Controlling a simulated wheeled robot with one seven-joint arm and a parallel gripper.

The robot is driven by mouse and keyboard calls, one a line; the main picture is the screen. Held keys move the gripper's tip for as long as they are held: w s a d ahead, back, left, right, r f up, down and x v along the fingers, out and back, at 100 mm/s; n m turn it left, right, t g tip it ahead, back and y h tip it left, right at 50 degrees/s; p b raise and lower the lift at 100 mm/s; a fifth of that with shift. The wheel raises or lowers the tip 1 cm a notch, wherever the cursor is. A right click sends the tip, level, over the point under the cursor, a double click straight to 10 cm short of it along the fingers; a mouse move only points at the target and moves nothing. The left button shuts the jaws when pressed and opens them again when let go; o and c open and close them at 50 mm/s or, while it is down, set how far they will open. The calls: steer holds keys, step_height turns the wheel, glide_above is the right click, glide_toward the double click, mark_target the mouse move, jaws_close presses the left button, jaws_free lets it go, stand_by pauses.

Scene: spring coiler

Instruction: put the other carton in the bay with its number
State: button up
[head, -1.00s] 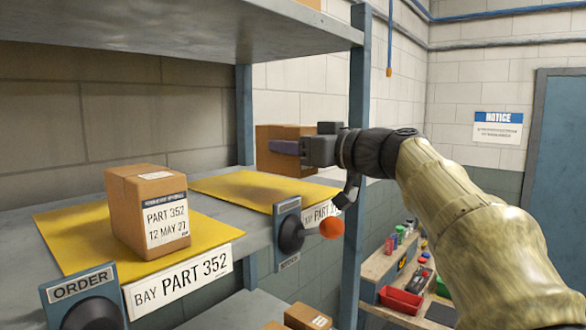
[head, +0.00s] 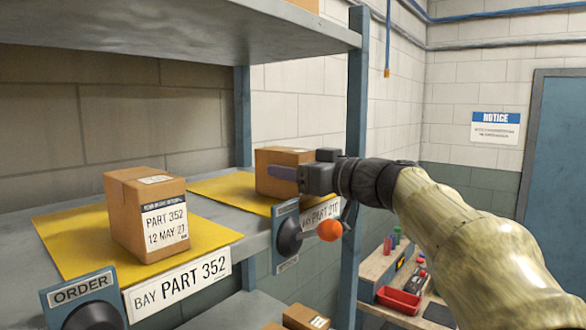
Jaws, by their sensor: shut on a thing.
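A brown carton (head: 285,158) is in my gripper (head: 283,174), which is shut on it from the right. It is at the yellow mat (head: 222,189) of the right-hand bay, low over or on it; I cannot tell whether it touches. The carton's number does not show. That bay's label (head: 320,215) seems to read PART 217, partly covered. The other carton (head: 148,212), marked PART 352, 12 MAY 27, stands upright on the left yellow mat (head: 75,254), behind the label BAY PART 352 (head: 180,283).
A blue post (head: 357,120) stands just behind my gripper at the shelf's right end. A dark round knob on a blue plate (head: 287,235) and an orange ball (head: 330,231) are at the shelf front. An ORDER plate (head: 82,289) is lower left. The upper shelf (head: 200,30) hangs above.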

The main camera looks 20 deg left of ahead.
steer(key=o, duration=1.4)
steer(key=shift+f, duration=0.1)
steer(key=b+v, duration=0.6)
steer(key=v, duration=0.6)
steer(key=shift+a, duration=0.1)
